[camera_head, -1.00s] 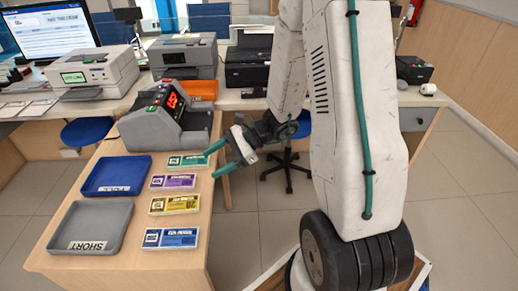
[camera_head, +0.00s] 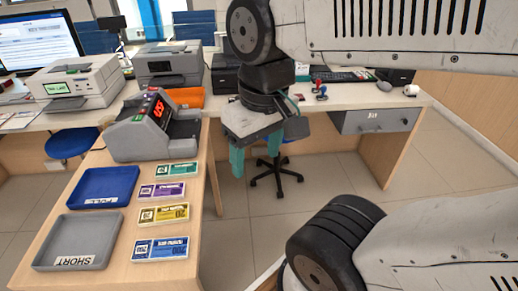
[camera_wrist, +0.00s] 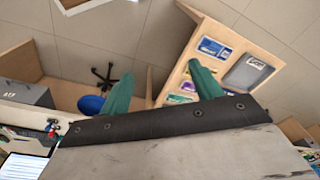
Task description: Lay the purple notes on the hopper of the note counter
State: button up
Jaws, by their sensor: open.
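The purple notes (camera_head: 162,190) lie flat on the wooden counter, between the green notes (camera_head: 175,169) and the yellow notes (camera_head: 163,214). They also show in the wrist view (camera_wrist: 181,99), small and partly hidden by a finger. The note counter (camera_head: 150,125) stands at the counter's far end, grey with a red lit display; I cannot make out notes on its hopper. My gripper (camera_head: 238,164) has two teal fingers. It hangs open and empty to the right of the counter's edge, over the floor and apart from the notes; it also shows in the wrist view (camera_wrist: 160,88).
Blue notes (camera_head: 160,249) lie nearest on the counter. A blue tray labelled FULL (camera_head: 104,187) and a grey tray labelled SHORT (camera_head: 78,241) stand left of the notes. A desk with printers (camera_head: 170,63) runs behind. A swivel chair (camera_head: 277,178) stands beyond my gripper.

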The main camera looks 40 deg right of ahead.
jog(key=shift+o, duration=1.2)
jog(key=shift+s+d+r, duration=0.15)
jog(key=shift+s+d, duration=0.05)
jog(key=w+d+f+n+t+h, duration=0.1)
jog(key=w+d+f+n+t, duration=0.2)
jog(key=w, duration=0.7)
jog(key=w+d+f+n+t, duration=0.1)
jog(key=w+d+f, duration=0.1)
jog(key=w+f, duration=0.5)
jog(key=w+d+f+n+t+h, duration=0.1)
jog(key=w+d+f+t, duration=0.15)
jog(key=w, duration=0.95)
jog(key=n+y, duration=0.6)
jog(key=y, duration=0.7)
send_near(162, 190)
jog(key=shift+w+a+f, duration=0.15)
jog(key=shift+w+a, duration=0.05)
jog(key=shift+a, duration=0.2)
jog(key=shift+a+f, duration=0.1)
jog(key=shift+a, duration=0.1)
jog(key=x, duration=0.7)
jog(key=shift+w+f, duration=0.1)
jog(key=shift+w, duration=0.15)
jog(key=c, duration=1.2)
